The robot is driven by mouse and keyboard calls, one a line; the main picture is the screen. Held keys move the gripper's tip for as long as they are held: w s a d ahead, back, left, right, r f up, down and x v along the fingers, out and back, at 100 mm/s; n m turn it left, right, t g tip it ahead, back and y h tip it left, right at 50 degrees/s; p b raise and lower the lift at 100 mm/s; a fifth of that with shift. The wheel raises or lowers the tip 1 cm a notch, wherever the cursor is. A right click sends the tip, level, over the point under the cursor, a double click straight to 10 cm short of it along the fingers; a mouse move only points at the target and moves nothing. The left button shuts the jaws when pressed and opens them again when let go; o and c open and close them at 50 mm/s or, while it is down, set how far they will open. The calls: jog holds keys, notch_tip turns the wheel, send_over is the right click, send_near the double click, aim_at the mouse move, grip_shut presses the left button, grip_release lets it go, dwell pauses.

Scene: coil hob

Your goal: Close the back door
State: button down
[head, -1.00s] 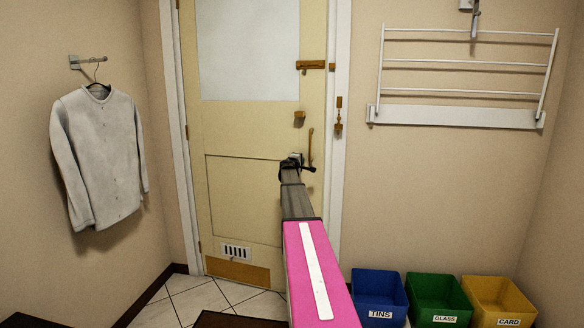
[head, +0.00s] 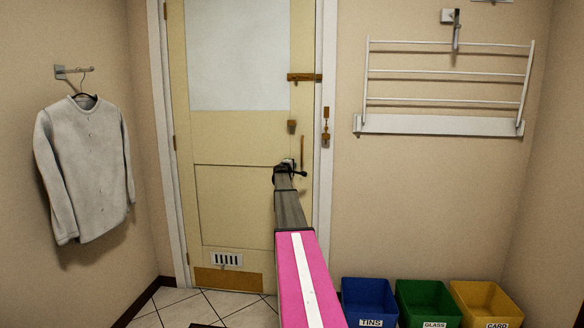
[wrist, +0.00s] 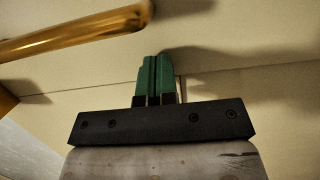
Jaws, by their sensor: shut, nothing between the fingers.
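The back door (head: 232,137) is cream with a pale upper pane and a vent near its foot. It stands in its white frame, flush or nearly so; a small gap cannot be ruled out. My gripper (head: 284,166) is at the door's right side, at about handle height, below and left of a brass upright handle (head: 302,152). In the wrist view my gripper's green fingers (wrist: 154,76) are shut together with nothing between them, against or very near the cream door face (wrist: 235,60). A brass bar (wrist: 75,32) shows at upper left there. Contact cannot be told.
A grey shirt (head: 84,165) hangs on the left wall. A white drying rack (head: 440,124) is on the right wall. Blue (head: 369,300), green (head: 428,302) and yellow (head: 487,300) bins stand below it.

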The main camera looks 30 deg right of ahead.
jog(key=shift+w+d+r, duration=0.3)
jog(key=shift+w+d, duration=0.15)
jog(key=shift+w, duration=0.15)
jog(key=shift+w+d+r, duration=0.25)
jog(key=shift+w+d, duration=0.2)
jog(key=shift+w, duration=0.15)
jog(key=s+a+f, duration=0.1)
jog(key=s+a, duration=0.9)
jog(key=s, duration=0.4)
jog(key=s+a+f+m+g+y, duration=0.6)
jog(key=s+a+f, duration=1.6)
jog(key=f, duration=0.4)
jog(key=s+a+f+m+g+y, duration=0.1)
jog(key=s+a+f+g+y, duration=0.2)
jog(key=s+a, duration=0.8)
jog(key=s+a+f+m+g+y, duration=0.1)
jog(key=s+a+f+g+y, duration=0.2)
jog(key=s+a+f, duration=0.4)
jog(key=s+a+y, duration=0.1)
jog(key=s+a, duration=0.3)
jog(key=s, duration=0.1)
jog(key=shift+s+a+f, duration=0.2)
jog(key=shift+s+f, duration=0.1)
jog(key=shift+s, duration=0.1)
